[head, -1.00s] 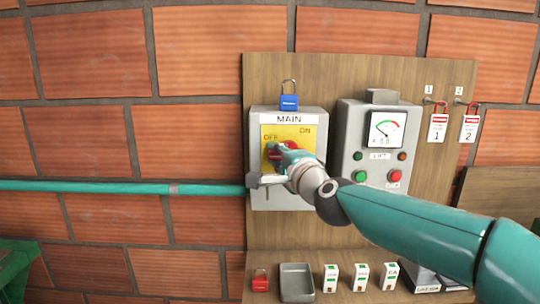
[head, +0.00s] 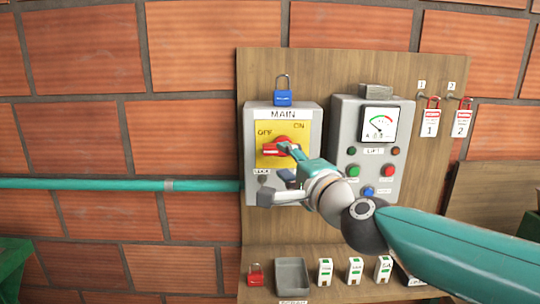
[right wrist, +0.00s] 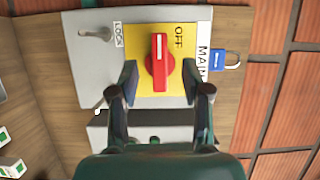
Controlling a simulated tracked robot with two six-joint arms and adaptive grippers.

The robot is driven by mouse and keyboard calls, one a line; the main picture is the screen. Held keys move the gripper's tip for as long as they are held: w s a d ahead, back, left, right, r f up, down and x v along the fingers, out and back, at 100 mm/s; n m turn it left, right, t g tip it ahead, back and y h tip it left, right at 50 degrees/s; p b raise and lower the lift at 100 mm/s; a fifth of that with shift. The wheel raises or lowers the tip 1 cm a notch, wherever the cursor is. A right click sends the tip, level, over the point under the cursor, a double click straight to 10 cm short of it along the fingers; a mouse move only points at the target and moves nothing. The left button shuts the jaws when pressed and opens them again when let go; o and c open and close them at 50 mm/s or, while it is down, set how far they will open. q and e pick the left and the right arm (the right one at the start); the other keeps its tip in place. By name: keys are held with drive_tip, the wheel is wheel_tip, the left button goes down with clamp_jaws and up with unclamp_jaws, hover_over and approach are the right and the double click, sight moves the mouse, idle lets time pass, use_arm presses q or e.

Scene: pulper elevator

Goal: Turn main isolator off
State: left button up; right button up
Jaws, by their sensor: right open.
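The main isolator is a grey box (head: 254,120) labelled MAIN, with a yellow plate (head: 306,135) and a red rotary handle (head: 273,149). OFF is at the plate's upper left, ON at its upper right. The handle lies about level, and its white mark, seen in the right wrist view (right wrist: 159,62), points towards the OFF side. My right gripper (head: 285,165) is open in front of the plate. In the right wrist view its fingers (right wrist: 159,80) stand either side of the handle, with gaps showing. My left gripper is out of view.
A blue padlock (head: 282,97) sits on top of the box. A lift panel (head: 345,130) with a meter and buttons is to the right. Tags with red padlocks (head: 430,122) hang further right. A shelf below holds a red padlock (head: 256,276) and a grey tray (head: 292,274).

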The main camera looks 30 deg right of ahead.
drive_tip(key=shift+s+a, duration=0.15)
drive_tip(key=shift+s, duration=0.7)
drive_tip(key=shift+s+a, duration=0.15)
drive_tip(key=shift+s, duration=0.7)
